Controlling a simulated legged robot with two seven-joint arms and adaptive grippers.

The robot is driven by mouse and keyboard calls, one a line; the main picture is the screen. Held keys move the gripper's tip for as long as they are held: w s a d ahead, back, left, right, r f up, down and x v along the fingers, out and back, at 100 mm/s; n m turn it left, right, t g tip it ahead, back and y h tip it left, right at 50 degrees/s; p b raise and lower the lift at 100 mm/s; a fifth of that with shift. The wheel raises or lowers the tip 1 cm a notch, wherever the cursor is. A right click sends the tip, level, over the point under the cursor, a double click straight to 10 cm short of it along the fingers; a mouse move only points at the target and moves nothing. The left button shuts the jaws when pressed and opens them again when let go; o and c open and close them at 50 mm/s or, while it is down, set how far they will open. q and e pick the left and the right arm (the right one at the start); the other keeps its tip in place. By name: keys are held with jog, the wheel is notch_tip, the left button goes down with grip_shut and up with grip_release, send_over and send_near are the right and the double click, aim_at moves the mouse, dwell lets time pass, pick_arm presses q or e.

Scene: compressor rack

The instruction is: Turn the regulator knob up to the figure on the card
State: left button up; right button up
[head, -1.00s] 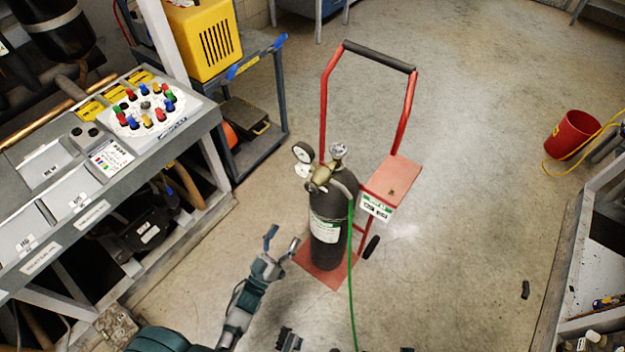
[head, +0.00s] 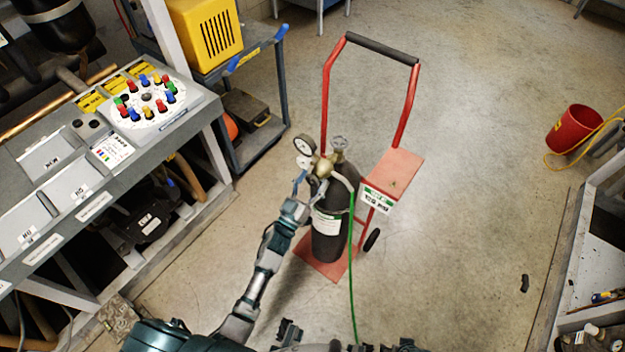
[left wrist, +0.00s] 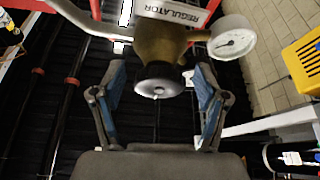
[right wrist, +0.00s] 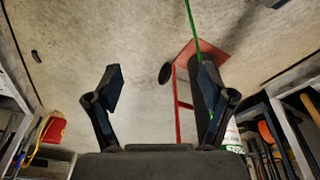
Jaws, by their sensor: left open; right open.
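My left gripper (head: 312,184) is open, one finger on each side of the knob, with gaps visible in the left wrist view (left wrist: 160,72). A white dial gauge (left wrist: 232,37) is beside the regulator; its figures are too small to read. A green-and-white card (head: 377,202) hangs on the cart, unreadable here. My right gripper (right wrist: 160,72) is open and empty.
The cylinder stands on a red hand cart (head: 402,110). A green hose (head: 351,270) hangs down its front. A grey rack panel (head: 60,185) with coloured knobs is at left, and a red bucket (head: 573,130) at far right. The floor right of the cart is mostly clear.

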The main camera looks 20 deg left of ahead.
pick_arm(q)
jog(key=shift+c, duration=0.3)
jog(key=c, duration=1.1)
pick_arm(e)
jog(key=shift+s+f, duration=0.1)
jog(key=shift+s, duration=0.1)
